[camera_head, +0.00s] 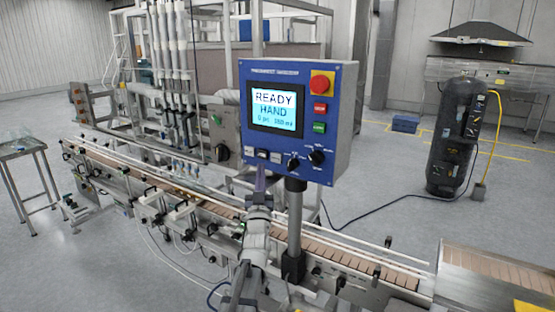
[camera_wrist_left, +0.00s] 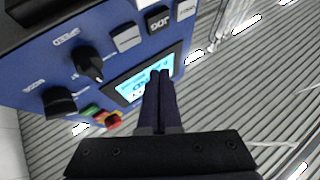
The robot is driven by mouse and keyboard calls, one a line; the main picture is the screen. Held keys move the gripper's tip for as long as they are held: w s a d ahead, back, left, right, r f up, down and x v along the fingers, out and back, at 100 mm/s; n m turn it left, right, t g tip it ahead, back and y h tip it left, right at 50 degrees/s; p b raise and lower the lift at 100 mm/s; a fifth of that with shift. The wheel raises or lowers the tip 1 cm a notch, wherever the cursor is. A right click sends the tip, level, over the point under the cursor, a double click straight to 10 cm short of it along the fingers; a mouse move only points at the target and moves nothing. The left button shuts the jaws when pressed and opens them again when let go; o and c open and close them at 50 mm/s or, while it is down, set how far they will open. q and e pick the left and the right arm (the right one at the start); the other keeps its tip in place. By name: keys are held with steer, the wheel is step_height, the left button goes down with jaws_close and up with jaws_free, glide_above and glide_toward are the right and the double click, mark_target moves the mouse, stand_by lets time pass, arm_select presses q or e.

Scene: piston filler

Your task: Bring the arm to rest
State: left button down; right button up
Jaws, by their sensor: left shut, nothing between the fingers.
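My left gripper (camera_head: 260,180) is shut and empty, just below and in front of the lower left part of the blue control panel (camera_head: 345,115). Its closed fingers also show in the left wrist view (camera_wrist_left: 160,95), overlapping the edge of the lit screen (camera_wrist_left: 130,90). In the head view the screen (camera_head: 276,111) reads READY and HAND. The panel carries a red mushroom button (camera_head: 321,83), a red and a green button, small switches and black knobs (camera_head: 317,157). I cannot tell whether the fingertips touch the panel. My right gripper does not show.
A conveyor (camera_head: 345,259) runs across under the panel on its post (camera_head: 295,218). The piston filler's vertical cylinders (camera_head: 172,60) stand behind left. A small metal table (camera_head: 22,148) is at far left. A black tank (camera_head: 452,135) stands right, with a dark hose on the open floor.

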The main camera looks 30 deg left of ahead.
arm_select(q)
steer(key=w+d+f+m+g+h, duration=0.25)
steer(key=d+f+h, duration=0.25)
steer(key=d+f, duration=0.3)
steer(key=w+d+f+m+g+h, duration=0.2)
steer(key=w+d+f+g+h, duration=0.15)
steer(key=d+f, duration=0.45)
steer(key=s+d+f+m+g+h, duration=0.1)
steer(key=s+d+f+g+h, duration=0.15)
steer(key=s+d+f, duration=0.35)
steer(key=s+d+f+m+g+h, duration=0.1)
steer(key=s+d+f+g, duration=0.1)
steer(key=d+f+g, duration=0.4)
steer(key=s+d+f+m+g, duration=0.1)
steer(key=s+d+f+g, duration=0.1)
steer(key=s, duration=0.5)
steer(key=s+d+f+g+y, duration=0.1)
steer(key=s+d+f+g, duration=0.1)
steer(key=s, duration=0.6)
steer(key=s+d+f+m+g+y, duration=0.1)
steer(key=s+d+g, duration=0.3)
steer(key=s, duration=0.4)
steer(key=shift+s+d+f+m, duration=0.2)
steer(key=shift+d+f+m, duration=0.2)
steer(key=shift+f, duration=0.45)
